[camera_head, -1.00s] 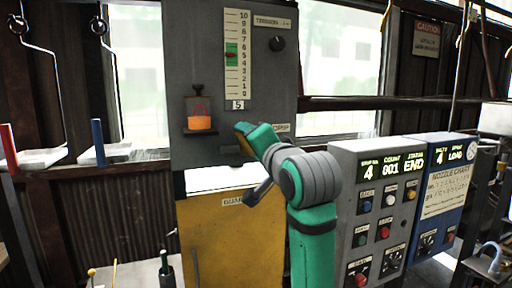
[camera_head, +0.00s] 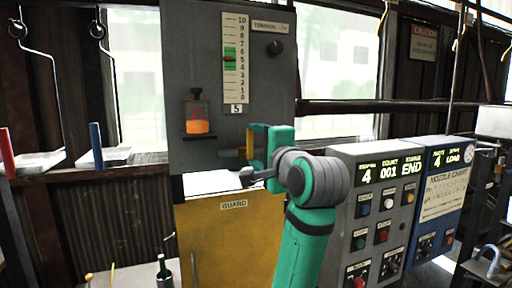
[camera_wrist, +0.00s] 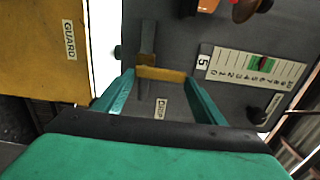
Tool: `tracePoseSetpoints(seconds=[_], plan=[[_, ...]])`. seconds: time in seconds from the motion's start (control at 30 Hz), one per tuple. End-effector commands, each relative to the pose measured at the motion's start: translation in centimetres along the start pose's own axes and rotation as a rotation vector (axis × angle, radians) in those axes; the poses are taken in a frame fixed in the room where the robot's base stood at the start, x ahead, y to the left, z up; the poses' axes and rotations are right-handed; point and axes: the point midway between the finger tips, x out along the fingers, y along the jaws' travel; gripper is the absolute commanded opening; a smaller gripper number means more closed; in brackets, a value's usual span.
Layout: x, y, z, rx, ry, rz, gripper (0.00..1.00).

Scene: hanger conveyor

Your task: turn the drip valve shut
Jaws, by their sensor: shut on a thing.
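The drip valve (camera_head: 250,142) is a brass-yellow crossbar on a short stem, low on the grey panel at its right side. In the wrist view the valve's yellow bar (camera_wrist: 161,73) spans between my two fingertips, with the DRIP label (camera_wrist: 162,108) behind it. My gripper (camera_head: 258,147) is at the valve, to its right in the head view. In the wrist view my gripper (camera_wrist: 161,77) is shut on the bar, one green finger at each end. The far side of the bar and part of the stem are hidden.
The grey panel (camera_head: 200,60) carries a scale, a dark knob (camera_head: 275,47) and an orange-filled cup (camera_head: 198,125). A yellow guard (camera_head: 230,240) stands below. A control box (camera_head: 345,190) stands close to the right of my arm.

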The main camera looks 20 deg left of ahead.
Motion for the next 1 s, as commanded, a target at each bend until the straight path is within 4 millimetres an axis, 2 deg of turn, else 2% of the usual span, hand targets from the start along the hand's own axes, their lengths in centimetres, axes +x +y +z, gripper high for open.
tracePoseSetpoints(seconds=[0.4,0.43,0.5,0.83,1.0], plan=[[0.1,0.1,-0.2,0.01,0.003,0.001,0.24],[0.1,0.1,-0.2,0.01,0.003,0.001,0.71],[0.1,0.1,-0.2,0.009,0.003,0.001,0.83],[-0.3,0.0,-0.3,0.007,0.004,0.0,0.83],[-2.2,-0.1,-0.2,0.007,0.003,-0.002,0.83]])
